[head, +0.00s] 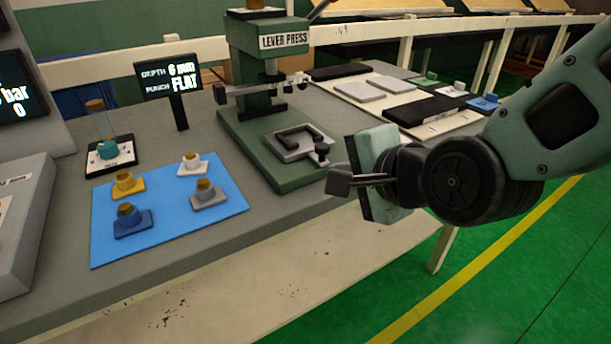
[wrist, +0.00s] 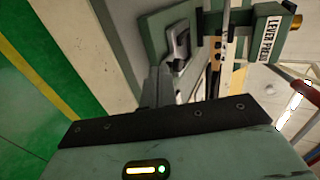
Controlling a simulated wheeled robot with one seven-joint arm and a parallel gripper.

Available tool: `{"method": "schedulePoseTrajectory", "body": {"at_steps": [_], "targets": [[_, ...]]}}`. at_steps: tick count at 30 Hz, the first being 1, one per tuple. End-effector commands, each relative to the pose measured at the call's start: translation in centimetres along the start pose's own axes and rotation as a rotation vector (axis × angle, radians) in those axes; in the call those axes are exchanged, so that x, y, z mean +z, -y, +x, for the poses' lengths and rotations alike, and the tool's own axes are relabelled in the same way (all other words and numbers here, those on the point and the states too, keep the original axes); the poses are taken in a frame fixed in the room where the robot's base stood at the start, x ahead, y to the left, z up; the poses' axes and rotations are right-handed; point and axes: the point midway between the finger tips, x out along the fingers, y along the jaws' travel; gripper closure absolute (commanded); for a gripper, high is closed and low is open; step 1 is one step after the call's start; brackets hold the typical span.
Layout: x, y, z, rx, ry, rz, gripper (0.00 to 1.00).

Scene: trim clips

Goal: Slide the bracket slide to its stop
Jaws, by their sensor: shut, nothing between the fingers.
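The bracket slide (head: 287,152) is a grey plate with a black bracket (head: 301,134) around its top. It lies on the green base of the lever press (head: 268,41), and a small dark knob (head: 321,150) is at its right front corner. It also shows in the wrist view (wrist: 180,48), partly hidden. My gripper (head: 341,183) is shut and empty, just to the front right of the knob, beside the press base edge. In the wrist view its fingertips (wrist: 158,80) point toward the press base; I cannot tell whether they touch anything.
A blue mat (head: 170,232) with several coloured blocks lies left of the press. Trays with plates (head: 395,92) stand to the right behind my gripper. The bench's front edge runs below the press; green floor lies beyond.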

Motion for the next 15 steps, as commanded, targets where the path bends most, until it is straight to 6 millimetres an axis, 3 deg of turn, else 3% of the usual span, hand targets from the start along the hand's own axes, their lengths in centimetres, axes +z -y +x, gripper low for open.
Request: {"method": "schedulePoseTrajectory", "body": {"at_steps": [15], "targets": [[0.0, 0.7, 1.8, 0.003, 0.002, 0.005, 1.0]]}}
